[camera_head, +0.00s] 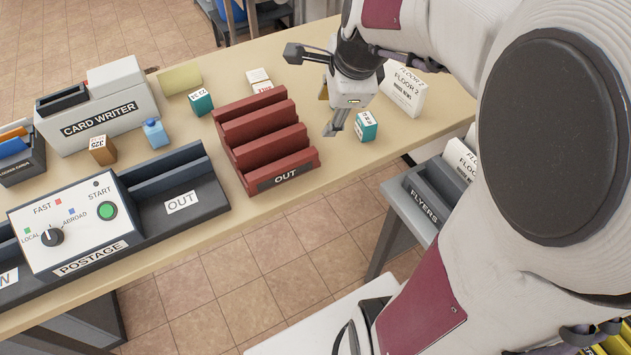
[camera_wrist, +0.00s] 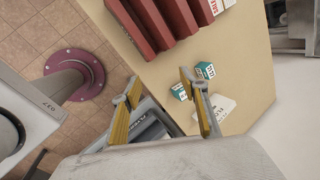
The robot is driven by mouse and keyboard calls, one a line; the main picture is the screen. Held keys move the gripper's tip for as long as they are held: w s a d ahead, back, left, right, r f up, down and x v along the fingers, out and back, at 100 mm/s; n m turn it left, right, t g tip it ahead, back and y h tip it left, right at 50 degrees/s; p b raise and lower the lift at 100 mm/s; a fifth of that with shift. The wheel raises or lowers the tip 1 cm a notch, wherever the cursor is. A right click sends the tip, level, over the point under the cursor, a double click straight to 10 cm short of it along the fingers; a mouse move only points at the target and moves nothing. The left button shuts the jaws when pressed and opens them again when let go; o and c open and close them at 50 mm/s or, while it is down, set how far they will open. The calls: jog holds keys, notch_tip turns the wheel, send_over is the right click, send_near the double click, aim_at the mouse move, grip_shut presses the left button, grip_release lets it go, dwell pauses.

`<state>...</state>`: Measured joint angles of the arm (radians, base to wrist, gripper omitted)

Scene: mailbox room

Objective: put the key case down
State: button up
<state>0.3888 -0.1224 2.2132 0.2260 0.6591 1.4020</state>
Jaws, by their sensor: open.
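No thing in view carries a readable key case label. A small teal box (camera_head: 365,125) with a white numbered top stands on the table just right of my gripper (camera_head: 330,115). My gripper is open with nothing between its fingers, above the table near the right end of the red rack. The open fingers with yellow inner pads (camera_wrist: 160,82) also show in the wrist view. Teal faces with white labels show there on both sides of one finger, a nearer one (camera_wrist: 179,92) and a farther one (camera_wrist: 205,70). Another teal box (camera_head: 202,101) stands left of the red rack.
The red OUT rack (camera_head: 270,145) stands left of my gripper. White FLOOR 2 mail (camera_head: 403,95) stands right of it.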

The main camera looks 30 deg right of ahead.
jog(key=s+a+r+n, duration=0.2)
jog(key=s+a+n, duration=0.4)
jog(key=n, duration=0.5)
jog(key=s+a+r+n, duration=0.1)
jog(key=s+a+n, duration=0.5)
jog(key=s+n, duration=0.4)
jog(key=shift+s+r+n+t, duration=0.25)
jog(key=shift+r+n+t, duration=0.15)
jog(key=shift+n, duration=0.2)
jog(key=shift+o, duration=0.5)
jog(key=shift+d, duration=0.1)
